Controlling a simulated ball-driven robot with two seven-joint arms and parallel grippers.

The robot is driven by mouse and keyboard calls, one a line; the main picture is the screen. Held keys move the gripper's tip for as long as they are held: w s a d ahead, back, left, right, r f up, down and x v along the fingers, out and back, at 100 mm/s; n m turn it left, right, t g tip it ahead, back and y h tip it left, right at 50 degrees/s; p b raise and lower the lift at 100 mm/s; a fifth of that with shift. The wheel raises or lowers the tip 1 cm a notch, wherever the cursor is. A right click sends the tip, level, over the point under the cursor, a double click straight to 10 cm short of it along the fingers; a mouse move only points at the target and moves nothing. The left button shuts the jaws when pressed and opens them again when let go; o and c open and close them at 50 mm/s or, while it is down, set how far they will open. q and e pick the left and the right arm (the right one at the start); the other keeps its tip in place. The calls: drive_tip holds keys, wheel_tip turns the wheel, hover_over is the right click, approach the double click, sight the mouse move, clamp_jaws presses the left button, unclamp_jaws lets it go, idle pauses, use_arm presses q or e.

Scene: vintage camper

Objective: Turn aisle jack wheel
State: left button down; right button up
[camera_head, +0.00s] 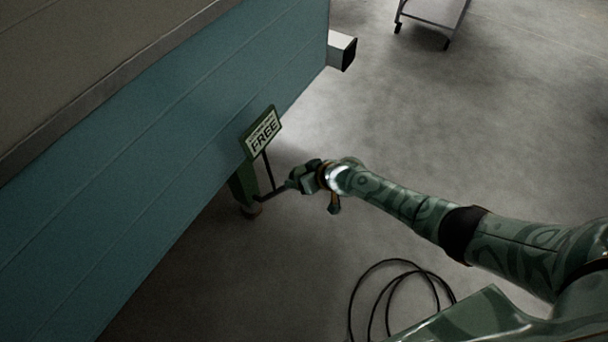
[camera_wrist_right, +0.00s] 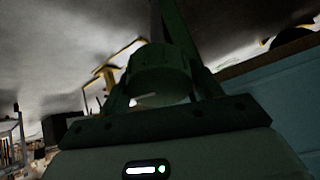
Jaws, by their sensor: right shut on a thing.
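A green jack (camera_head: 242,186) stands on the floor against the lower edge of the teal camper. A sign (camera_head: 262,133) reading "FREE" is at its top. A thin dark crank rod (camera_head: 268,172) hangs beside the jack, and a short dark arm (camera_head: 270,195) runs at its lower end towards my right gripper (camera_head: 290,184). My right gripper is shut at that end. In the right wrist view a dark green round grip (camera_wrist_right: 160,72) sits between the fingers. The hand hides the exact contact in the head view. My left gripper is not in view.
The teal camper wall (camera_head: 160,140) fills the left. A box-section beam end (camera_head: 342,50) sticks out at its corner. A wheeled cart (camera_head: 432,22) stands at the back. A looped black cable (camera_head: 385,268) lies on the floor below my arm. The floor to the right is mostly clear.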

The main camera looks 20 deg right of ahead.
drive_tip(key=m+p, duration=0.1)
drive_tip(key=m, duration=0.1)
drive_tip(key=shift+r+m+h, duration=0.1)
drive_tip(key=shift+m+h, duration=0.2)
drive_tip(key=shift+s+m+p, duration=0.1)
drive_tip(key=shift+m+p, duration=0.55)
drive_tip(key=shift+m, duration=0.25)
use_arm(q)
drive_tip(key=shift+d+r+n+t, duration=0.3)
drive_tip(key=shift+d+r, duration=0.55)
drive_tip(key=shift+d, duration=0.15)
use_arm(e)
drive_tip(key=shift+f+h, duration=0.2)
drive_tip(key=shift+h, duration=0.1)
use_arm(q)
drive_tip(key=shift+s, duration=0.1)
